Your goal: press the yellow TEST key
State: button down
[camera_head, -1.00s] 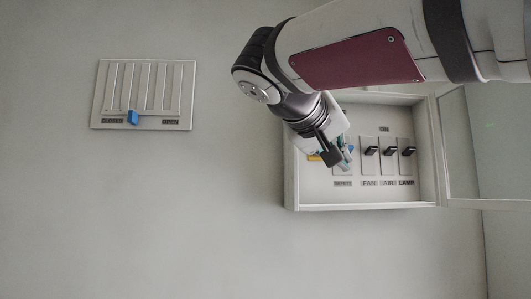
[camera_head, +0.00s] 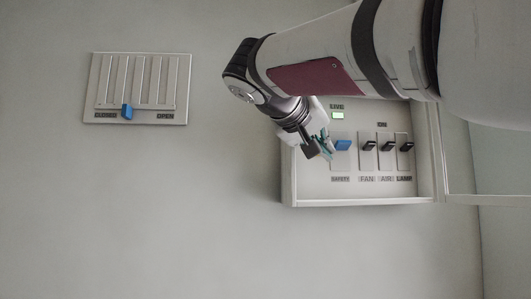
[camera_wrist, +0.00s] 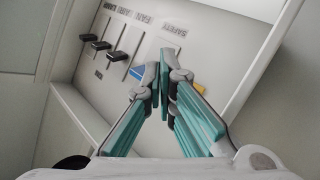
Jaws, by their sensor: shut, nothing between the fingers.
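The yellow TEST key (camera_wrist: 199,88) shows partly in the wrist view, just right of my fingertips and partly behind a finger. In the head view my gripper hides it. My gripper (camera_head: 325,153) is shut and empty, in front of the left part of the open switch box (camera_head: 312,199). In the wrist view the closed teal fingers (camera_wrist: 160,86) point into the box, between the blue SAFETY switch (camera_wrist: 137,72) and the yellow key. I cannot tell whether the fingertips touch anything.
The blue SAFETY switch (camera_head: 343,145) sits under a lit green LIVE lamp (camera_head: 338,115). Black FAN (camera_head: 369,146), AIR (camera_head: 388,146) and LAMP (camera_head: 407,146) switches stand to its right. The box door (camera_head: 485,201) is open at right. A vent (camera_head: 136,88) with a blue slider is on the left wall.

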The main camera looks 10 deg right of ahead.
jog(key=shift+w, duration=2.15)
jog(key=shift+w, duration=0.1)
jog(key=shift+w, duration=0.3)
jog(key=shift+w, duration=0.45)
dwell(1.2)
jog(key=shift+s+a+f, duration=0.25)
jog(key=shift+f, duration=0.05)
dwell(0.3)
